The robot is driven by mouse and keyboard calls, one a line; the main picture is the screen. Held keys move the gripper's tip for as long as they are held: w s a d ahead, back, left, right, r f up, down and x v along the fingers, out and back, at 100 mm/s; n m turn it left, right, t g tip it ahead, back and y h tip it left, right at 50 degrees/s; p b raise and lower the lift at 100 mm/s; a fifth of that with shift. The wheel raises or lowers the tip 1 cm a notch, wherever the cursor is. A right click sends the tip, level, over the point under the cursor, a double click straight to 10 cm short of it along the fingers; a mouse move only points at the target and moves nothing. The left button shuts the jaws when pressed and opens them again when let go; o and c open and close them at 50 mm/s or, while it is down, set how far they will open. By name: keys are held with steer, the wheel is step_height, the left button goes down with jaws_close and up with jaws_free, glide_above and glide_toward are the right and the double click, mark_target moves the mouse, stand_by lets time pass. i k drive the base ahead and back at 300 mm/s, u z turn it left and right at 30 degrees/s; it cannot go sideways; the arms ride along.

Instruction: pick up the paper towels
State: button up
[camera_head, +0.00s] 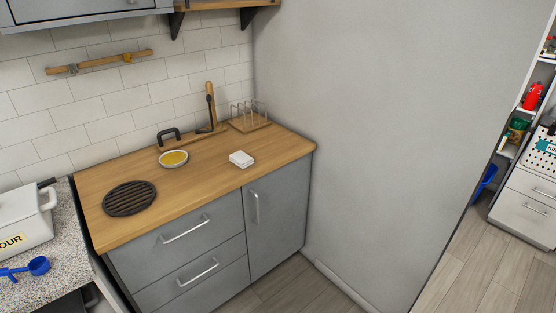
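A small stack of white folded sheets (241,159), which looks like the paper towels, lies flat on the wooden counter (215,177) near its front edge, right of the middle. Nothing covers it from this view. My gripper is not in view.
A bowl with yellow contents (174,159) stands left of the stack, and a dark round grate (130,198) is further left. A wire rack (249,116) stands behind near the grey wall (370,130). A white bin (25,215) and blue scoop (35,266) sit on the speckled counter at left.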

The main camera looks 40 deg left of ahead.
mark_target(241, 159)
steer(key=z, duration=0.55)
steer(key=i, duration=1.1)
steer(key=z, duration=1.55)
steer(key=k, duration=0.15)
steer(key=u, duration=4.3)
